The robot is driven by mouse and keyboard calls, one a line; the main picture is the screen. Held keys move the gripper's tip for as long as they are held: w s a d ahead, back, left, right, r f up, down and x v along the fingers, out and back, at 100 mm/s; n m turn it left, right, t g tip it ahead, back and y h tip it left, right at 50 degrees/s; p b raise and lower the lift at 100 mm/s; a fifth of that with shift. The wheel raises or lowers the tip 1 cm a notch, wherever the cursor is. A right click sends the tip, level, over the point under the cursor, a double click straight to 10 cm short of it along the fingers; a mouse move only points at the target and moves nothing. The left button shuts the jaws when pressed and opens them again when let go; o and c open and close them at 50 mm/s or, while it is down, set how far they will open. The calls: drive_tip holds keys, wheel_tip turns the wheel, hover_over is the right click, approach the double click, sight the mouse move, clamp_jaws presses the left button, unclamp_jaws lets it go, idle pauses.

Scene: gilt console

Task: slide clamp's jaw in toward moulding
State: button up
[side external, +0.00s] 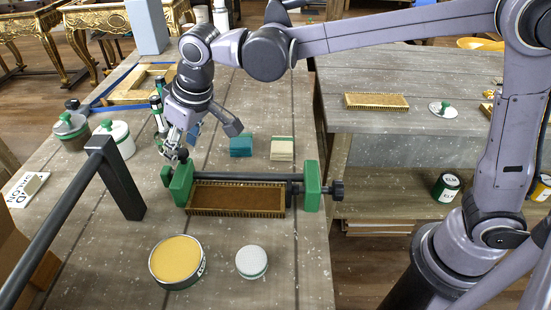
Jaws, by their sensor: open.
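The clamp has a dark bar (240,177), a green left jaw (181,184) and a green right jaw (312,186) with a dark screw knob (336,190) at its right end. The gilt moulding (236,212), a long piece with a ridged gold edge and brown middle, lies between the jaws in front of the bar. Its left end is close to the left jaw; a small gap shows at the right jaw. My gripper (177,156) is open, pointing down just above and behind the left jaw. I cannot tell whether its fingers touch the jaw.
A dark rail (107,185) stands left of the clamp. A yellow-topped tin (177,261) and a small white jar (251,262) stand in front. Teal blocks (241,147) and pale blocks (282,149) lie behind the bar. Lidded jars (115,137) stand at the left.

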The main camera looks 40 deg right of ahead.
drive_tip(key=v, duration=1.1)
drive_tip(key=shift+s+r, duration=0.1)
drive_tip(key=shift+s, duration=0.05)
drive_tip(key=s+d+f+m+t, duration=0.1)
drive_tip(key=s+d+f, duration=0.3)
drive_tip(key=d, duration=0.4)
drive_tip(key=s+d+f+m+t+h, duration=0.1)
drive_tip(key=s+d+f+m, duration=0.1)
drive_tip(key=s+d+f, duration=0.3)
drive_tip(key=s+d+f+m+t, duration=0.1)
drive_tip(key=s+d+f, duration=0.3)
drive_tip(key=d, duration=0.8)
drive_tip(key=shift+s+f+h, duration=0.25)
drive_tip(key=shift+s+h, duration=0.15)
drive_tip(key=shift+s, duration=0.45)
